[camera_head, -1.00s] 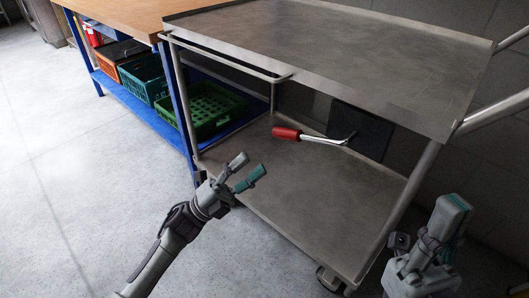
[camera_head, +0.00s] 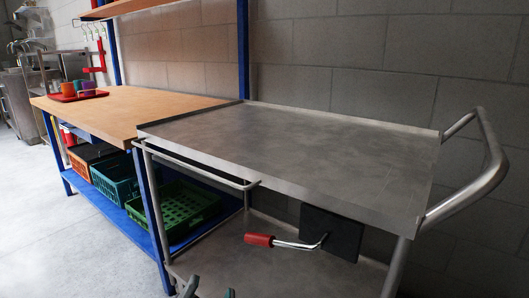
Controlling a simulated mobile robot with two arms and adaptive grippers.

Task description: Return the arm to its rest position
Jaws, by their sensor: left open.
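My left gripper (camera_head: 209,291) shows only at the bottom edge of the head view, as two fingertips with a gap between them. It is open, with nothing seen between the tips. The rest of the left arm is out of the picture. The tips are in front of the metal cart (camera_head: 290,150), below its top in the picture. My right gripper is not in view.
The cart's top is bare. Under it, a red-handled tool (camera_head: 258,240) shows near a dark square panel (camera_head: 331,234). A workbench (camera_head: 130,112) at left carries a red tray (camera_head: 68,98) with cups; green (camera_head: 172,212) and teal (camera_head: 112,180) crates sit below. Left floor is clear.

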